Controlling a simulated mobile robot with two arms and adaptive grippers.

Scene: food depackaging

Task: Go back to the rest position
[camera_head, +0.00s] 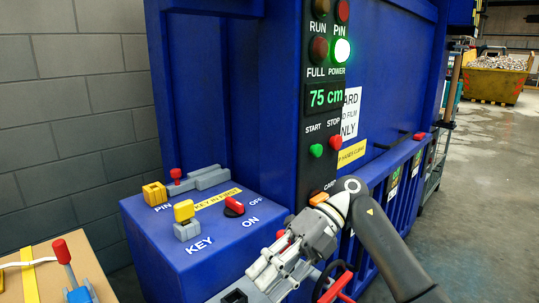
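My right gripper (264,275) is in the lower middle of the head view, with its dark arm coming in from the right. Its light grey fingers point down and left, in front of the lower part of the blue machine (222,95). The fingers overlap in this view, so I cannot tell whether they are open or shut. No held thing is clearly visible. My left gripper is not in view.
A blue key box (165,260) carries a yellow key (184,211), a red switch (233,206) and a yellow pin block (154,193). The panel shows a lit green lamp (341,50) and "75 cm". A cardboard-coloured surface (100,283) is lower left. Open floor (480,170) lies right.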

